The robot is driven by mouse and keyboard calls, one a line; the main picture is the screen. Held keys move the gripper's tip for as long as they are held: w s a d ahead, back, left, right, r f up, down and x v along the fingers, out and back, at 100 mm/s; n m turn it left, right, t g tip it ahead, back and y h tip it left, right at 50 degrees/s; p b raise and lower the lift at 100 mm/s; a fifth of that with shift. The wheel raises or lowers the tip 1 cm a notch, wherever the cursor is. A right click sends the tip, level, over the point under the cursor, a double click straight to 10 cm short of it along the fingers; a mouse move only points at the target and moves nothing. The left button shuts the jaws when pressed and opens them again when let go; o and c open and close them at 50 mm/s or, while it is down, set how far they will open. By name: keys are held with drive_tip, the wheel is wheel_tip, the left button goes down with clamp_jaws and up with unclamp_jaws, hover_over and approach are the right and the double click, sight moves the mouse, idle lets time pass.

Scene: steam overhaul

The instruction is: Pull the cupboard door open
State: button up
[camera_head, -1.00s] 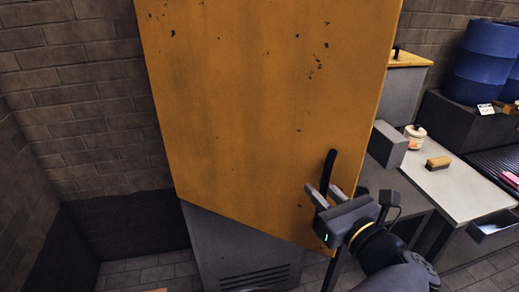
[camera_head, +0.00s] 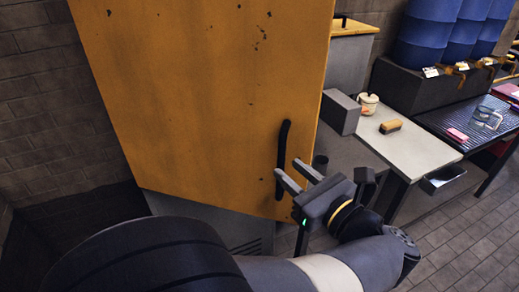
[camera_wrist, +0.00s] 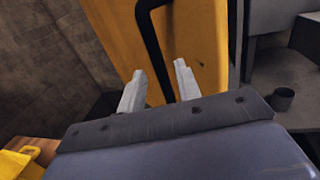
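The cupboard has a yellow, chipped door (camera_head: 200,110) that fills the left middle of the head view, above a grey lower part. A black upright bar handle (camera_head: 283,150) is near the door's right edge. My gripper (camera_head: 287,166) is at the handle's lower half with its two pale fingers apart. In the wrist view the handle (camera_wrist: 152,35) runs down between the open fingers (camera_wrist: 159,68), with space on both sides. I see no finger closed on it. I cannot tell whether the door stands slightly ajar.
A light workbench (camera_head: 420,150) stands right of the cupboard, with a grey block (camera_head: 340,112), a jar (camera_head: 368,104) and a brush (camera_head: 391,126). An open drawer (camera_head: 442,180) juts from it. Blue drums (camera_head: 432,35) stand behind. Tiled floor (camera_head: 470,215) at lower right is clear.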

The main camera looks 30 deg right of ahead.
drive_tip(key=s, duration=0.6)
drive_tip(key=shift+s+b, duration=0.3)
drive_tip(key=shift+s, duration=0.05)
drive_tip(key=shift+d, duration=0.1)
